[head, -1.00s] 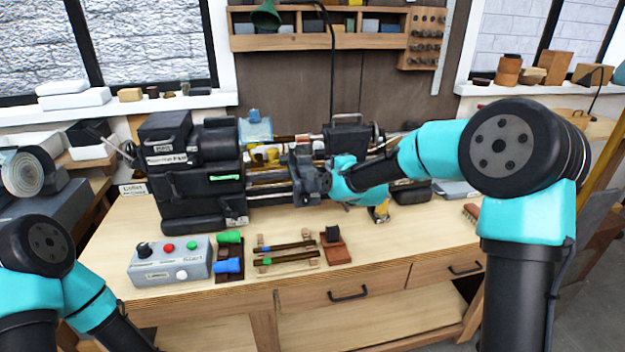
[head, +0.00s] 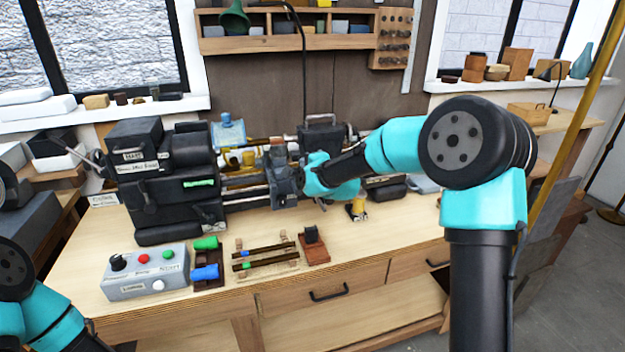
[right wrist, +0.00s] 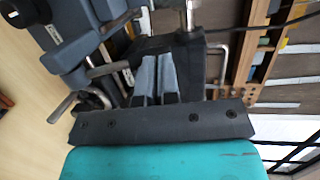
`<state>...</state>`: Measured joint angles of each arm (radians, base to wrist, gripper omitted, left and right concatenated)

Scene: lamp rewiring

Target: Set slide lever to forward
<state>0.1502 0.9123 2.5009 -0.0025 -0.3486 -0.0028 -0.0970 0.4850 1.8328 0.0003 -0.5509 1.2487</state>
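The black lathe (head: 165,175) stands along the back of the bench. Its grey slide carriage (head: 283,182) sits on the rails right of the headstock. My right gripper (head: 308,178) is at the right side of this carriage; its tips are hard to make out in the head view. In the right wrist view its two grey fingers (right wrist: 157,78) are close together with a narrow dark gap. I cannot tell whether they hold anything. A lever with a grey handle (right wrist: 62,107) and another lever (right wrist: 108,70) show left of the fingers. My left gripper is out of view.
A grey control box (head: 146,272) with buttons stands at the front left of the bench. Beside it are green and blue parts (head: 206,262), a rack with dark rods (head: 264,256) and a brown block stand (head: 313,247). The bench's front right is clear.

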